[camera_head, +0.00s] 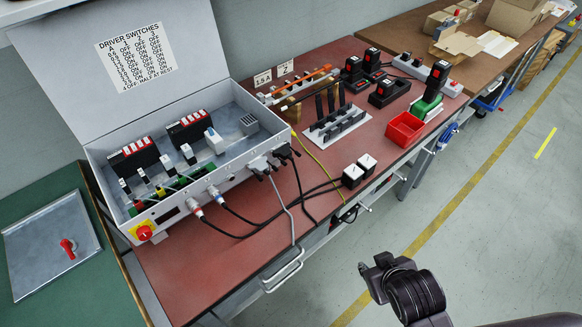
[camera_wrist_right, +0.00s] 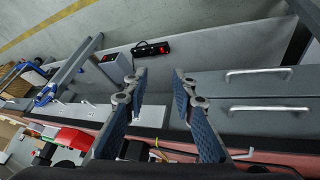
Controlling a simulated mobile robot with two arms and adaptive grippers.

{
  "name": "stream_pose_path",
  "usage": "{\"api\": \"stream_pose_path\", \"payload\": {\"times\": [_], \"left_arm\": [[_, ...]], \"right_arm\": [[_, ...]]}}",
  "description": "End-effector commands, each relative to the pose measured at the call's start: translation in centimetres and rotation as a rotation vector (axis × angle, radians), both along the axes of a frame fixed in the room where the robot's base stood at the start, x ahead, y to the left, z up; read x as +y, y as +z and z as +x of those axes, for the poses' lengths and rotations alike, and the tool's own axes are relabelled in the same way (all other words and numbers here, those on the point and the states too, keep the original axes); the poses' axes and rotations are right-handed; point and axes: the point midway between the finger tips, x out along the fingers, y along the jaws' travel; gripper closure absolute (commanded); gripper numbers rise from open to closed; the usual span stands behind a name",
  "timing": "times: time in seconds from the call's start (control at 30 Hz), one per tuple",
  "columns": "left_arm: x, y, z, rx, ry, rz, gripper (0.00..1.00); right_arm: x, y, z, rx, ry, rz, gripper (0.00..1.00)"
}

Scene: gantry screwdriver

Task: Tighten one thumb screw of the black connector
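The black connector (camera_head: 284,152) sits at the right end of the control box's front wall, with a dark cable hanging from it. A lighter grey connector (camera_head: 259,163) is beside it. The thumb screws are too small to make out. My right gripper (camera_head: 370,268) is in front of the bench, over the floor, well away from the connector. In the right wrist view its two fingers (camera_wrist_right: 158,75) are apart with nothing between them. My left gripper is not in view.
The open grey control box (camera_head: 170,203) stands on the red bench (camera_head: 190,280). A red bin (camera_head: 404,129) and a tool rack (camera_head: 338,125) are farther right. Drawer handles (camera_head: 283,276) stick out below the bench edge.

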Motion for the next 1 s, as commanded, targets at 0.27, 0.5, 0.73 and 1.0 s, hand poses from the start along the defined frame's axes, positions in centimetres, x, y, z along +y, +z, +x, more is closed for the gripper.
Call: {"api": "stream_pose_path", "payload": {"times": [0.27, 0.5, 0.73, 1.0], "left_arm": [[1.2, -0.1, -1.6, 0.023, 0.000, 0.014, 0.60], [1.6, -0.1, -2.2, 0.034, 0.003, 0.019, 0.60], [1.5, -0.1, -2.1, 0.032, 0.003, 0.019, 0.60], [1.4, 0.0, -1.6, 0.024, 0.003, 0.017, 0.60]], "right_arm": [[-0.6, 5.4, 8.9, -0.363, 0.173, -0.190, 0.75], [2.9, 10.5, 15.6, -0.732, 0.465, -0.397, 0.75], [9.9, 13.0, 16.8, -1.054, 0.865, -0.558, 0.75], [13.9, 12.6, 15.3, -1.193, 1.100, -0.602, 0.75]]}}
